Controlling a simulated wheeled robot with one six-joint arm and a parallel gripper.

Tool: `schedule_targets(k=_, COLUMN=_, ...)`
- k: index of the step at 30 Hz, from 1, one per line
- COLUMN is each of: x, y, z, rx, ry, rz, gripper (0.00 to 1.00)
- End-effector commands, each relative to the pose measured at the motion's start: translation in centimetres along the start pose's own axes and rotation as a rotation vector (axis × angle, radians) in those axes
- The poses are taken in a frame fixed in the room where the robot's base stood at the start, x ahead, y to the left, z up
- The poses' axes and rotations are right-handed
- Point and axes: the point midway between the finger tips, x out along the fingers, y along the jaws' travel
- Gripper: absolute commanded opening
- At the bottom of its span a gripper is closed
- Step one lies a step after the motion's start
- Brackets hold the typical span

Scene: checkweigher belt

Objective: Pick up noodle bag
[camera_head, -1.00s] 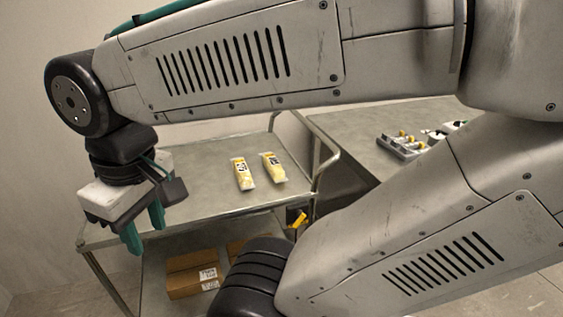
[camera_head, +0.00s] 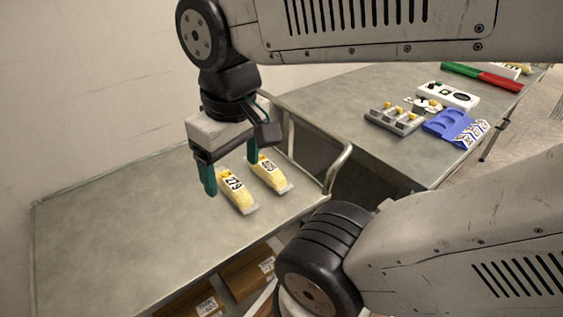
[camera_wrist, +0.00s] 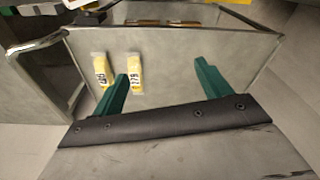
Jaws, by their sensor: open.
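Two yellow and white noodle bags lie side by side on the grey cart top (camera_head: 110,235). The bag marked 279 (camera_head: 237,190) is nearer the front, and the other bag (camera_head: 270,175) lies just to its right. In the wrist view the 279 bag (camera_wrist: 135,73) is near the left finger's tip, and the other bag (camera_wrist: 101,70) is further left. My gripper (camera_head: 231,174) has green fingers spread apart, with nothing between them. It hangs above the cart, beside and behind the bags in the head view.
Cardboard boxes (camera_head: 247,272) sit on the shelf below. A raised rail (camera_head: 338,168) bounds the cart's right end. The table beyond holds a grey fixture (camera_head: 395,121), a blue tray (camera_head: 447,124) and a white control box (camera_head: 447,96). The cart's left part is clear.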

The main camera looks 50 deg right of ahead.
Motion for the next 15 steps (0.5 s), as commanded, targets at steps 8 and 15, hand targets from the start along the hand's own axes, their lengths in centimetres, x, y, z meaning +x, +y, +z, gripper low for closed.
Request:
schedule_targets(k=8, x=3.2, y=5.1, z=-6.5, rx=0.080, ry=-0.047, rz=0.013, gripper=0.76)
schedule_targets(k=15, x=9.0, y=13.4, z=-11.5, rx=0.161, ry=-0.081, rz=0.017, gripper=0.76)
